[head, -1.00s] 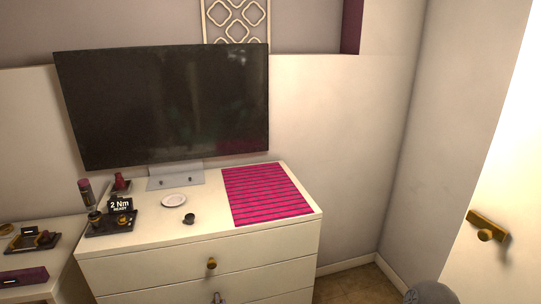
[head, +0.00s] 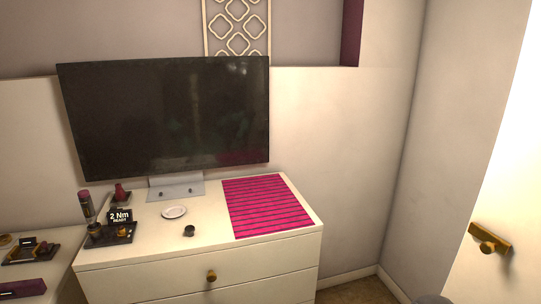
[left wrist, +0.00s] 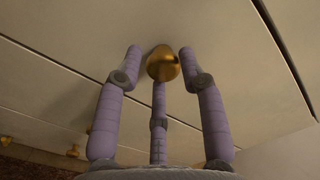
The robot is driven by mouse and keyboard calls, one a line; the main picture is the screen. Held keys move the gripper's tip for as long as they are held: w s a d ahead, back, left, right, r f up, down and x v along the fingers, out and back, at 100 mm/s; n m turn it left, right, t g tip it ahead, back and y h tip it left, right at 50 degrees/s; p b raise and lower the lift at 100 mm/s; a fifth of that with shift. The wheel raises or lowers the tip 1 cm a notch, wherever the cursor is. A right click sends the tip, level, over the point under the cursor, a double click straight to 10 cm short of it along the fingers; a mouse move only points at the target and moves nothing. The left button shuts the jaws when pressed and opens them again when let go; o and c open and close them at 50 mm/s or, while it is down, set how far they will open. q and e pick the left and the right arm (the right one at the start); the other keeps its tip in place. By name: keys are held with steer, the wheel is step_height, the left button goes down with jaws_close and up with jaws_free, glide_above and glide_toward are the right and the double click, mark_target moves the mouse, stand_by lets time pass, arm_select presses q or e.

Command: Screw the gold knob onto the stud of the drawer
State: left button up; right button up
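In the left wrist view a gold knob (left wrist: 163,63) sits between the fingertips of my left gripper (left wrist: 161,58), against the pale drawer front (left wrist: 215,35). Two purple fingers stand on either side of the knob, with gaps showing, and the third reaches up beneath it. The fingers look spread and not closed on it. The stud is hidden, so I cannot tell how far the knob sits on it. In the head view the white dresser (head: 290,255) has a gold knob (head: 211,276) on its top drawer. My right gripper is in neither current view.
On the dresser are a black tray with a "2 Nm READY" display (head: 120,216), a small dark round piece (head: 189,231), a white dish (head: 174,212), a pink striped mat (head: 268,205) and a television (head: 170,115). A side table (head: 50,270) adjoins at left.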

arm_select(q)
steer(key=shift+p+v, duration=0.55)
steer(key=shift+v, duration=0.95)
steer(key=o, duration=0.5)
steer(key=shift+d, duration=0.15)
steer(key=shift+o, duration=0.2)
steer(key=c, duration=0.5)
